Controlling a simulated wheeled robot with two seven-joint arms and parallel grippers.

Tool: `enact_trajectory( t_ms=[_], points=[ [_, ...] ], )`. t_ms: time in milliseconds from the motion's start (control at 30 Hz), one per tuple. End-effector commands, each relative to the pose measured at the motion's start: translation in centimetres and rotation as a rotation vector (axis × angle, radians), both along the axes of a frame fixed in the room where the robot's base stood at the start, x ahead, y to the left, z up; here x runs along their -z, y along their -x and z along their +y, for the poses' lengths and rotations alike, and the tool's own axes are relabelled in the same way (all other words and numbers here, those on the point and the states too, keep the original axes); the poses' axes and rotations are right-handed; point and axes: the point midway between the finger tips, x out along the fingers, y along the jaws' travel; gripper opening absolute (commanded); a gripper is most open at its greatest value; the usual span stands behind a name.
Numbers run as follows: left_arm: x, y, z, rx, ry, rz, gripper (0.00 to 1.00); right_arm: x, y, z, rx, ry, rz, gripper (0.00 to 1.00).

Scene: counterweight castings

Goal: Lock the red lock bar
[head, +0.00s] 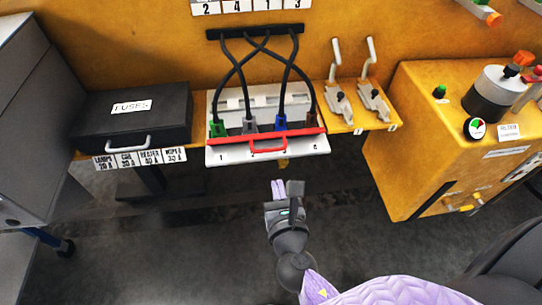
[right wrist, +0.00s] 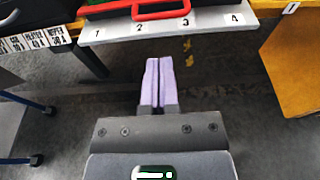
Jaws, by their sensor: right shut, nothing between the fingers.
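The red lock bar (head: 230,146) lies across the front of a white connector panel (head: 218,158) numbered 1 to 4, with a red loop handle (head: 268,145) at its middle. Green (head: 217,128), grey (head: 250,125), blue (head: 281,122) and dark red (head: 309,122) plugs stand behind the bar with black cables. In the right wrist view the bar's handle (right wrist: 160,14) shows at the top. My right gripper (head: 287,187) is shut and empty, in front of and below the panel, apart from the bar. Its lilac fingers (right wrist: 159,80) are together. My left gripper is not in view.
A black fuse box (head: 135,120) stands left of the panel on the same ledge. Two metal toggle levers (head: 338,100) stand to the right. A yellow cabinet (head: 420,130) is further right, a grey cabinet (head: 35,110) at left. The floor space before the panel is clear.

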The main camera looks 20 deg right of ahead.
Motion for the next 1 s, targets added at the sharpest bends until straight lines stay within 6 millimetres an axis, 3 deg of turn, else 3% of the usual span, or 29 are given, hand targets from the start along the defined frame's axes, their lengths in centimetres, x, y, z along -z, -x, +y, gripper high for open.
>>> enact_trajectory(
  t_ms=[200, 400, 567, 900, 1000],
  points=[
    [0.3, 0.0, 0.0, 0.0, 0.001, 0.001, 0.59, 1.1, -4.6, -1.0, -0.001, -0.002, -0.002, 0.0],
    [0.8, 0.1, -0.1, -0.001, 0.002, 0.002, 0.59, 1.9, -7.8, -1.7, -0.001, -0.001, 0.0, 0.0],
    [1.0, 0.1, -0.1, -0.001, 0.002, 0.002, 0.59, 2.0, -8.9, -2.0, 0.0, -0.002, 0.0, 0.0],
    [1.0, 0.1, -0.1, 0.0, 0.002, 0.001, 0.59, 2.0, -9.1, -2.0, -0.001, -0.002, 0.001, 0.0],
    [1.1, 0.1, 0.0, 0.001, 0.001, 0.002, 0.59, 2.1, -10.3, -2.2, -0.002, 0.001, -0.001, 0.0]
  ],
)
